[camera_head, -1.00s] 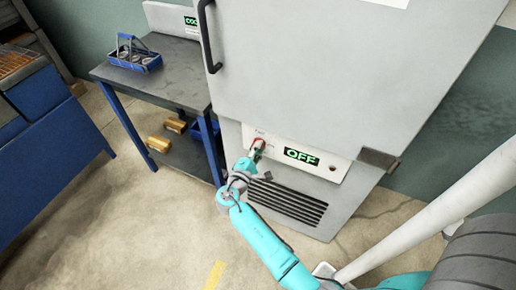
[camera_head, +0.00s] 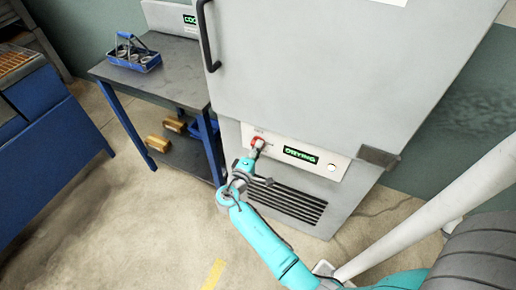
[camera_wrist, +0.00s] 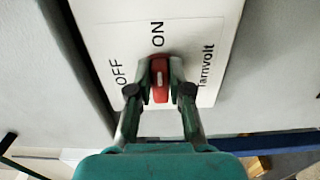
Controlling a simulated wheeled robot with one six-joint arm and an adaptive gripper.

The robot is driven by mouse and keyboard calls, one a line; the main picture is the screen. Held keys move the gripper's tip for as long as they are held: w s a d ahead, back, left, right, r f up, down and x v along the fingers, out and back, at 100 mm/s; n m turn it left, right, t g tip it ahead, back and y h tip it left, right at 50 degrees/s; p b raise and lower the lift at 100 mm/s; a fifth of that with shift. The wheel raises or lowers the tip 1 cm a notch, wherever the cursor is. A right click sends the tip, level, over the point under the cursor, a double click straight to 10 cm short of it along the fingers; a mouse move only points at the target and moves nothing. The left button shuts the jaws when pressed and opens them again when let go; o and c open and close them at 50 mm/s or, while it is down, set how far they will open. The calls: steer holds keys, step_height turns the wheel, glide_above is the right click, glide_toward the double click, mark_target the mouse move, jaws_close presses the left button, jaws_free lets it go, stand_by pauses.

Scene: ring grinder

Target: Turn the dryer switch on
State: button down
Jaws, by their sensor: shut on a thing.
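The dryer (camera_head: 330,70) is a tall grey cabinet with a closed door and a black handle. Its white control panel (camera_head: 328,170) carries a small display (camera_head: 300,156) that reads "DRYING". The red switch knob (camera_wrist: 160,80) sits on a white plate (camera_wrist: 205,40) marked "OFF" and "ON"; its white mark points towards "ON" in the wrist view. My gripper (camera_wrist: 160,72) is shut on the knob, one finger on each side. In the head view my gripper (camera_head: 256,148) is at the panel's left end, partly covering the knob.
A dark workbench (camera_head: 170,85) with blue legs stands left of the dryer and bears a blue caddy (camera_head: 135,60) of round parts. Golden blocks (camera_head: 158,144) lie on its lower shelf. A blue machine (camera_head: 50,145) stands far left. The floor between is clear.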

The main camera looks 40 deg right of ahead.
steer(key=c, duration=1.1)
jaws_free()
steer(key=v, duration=1.2)
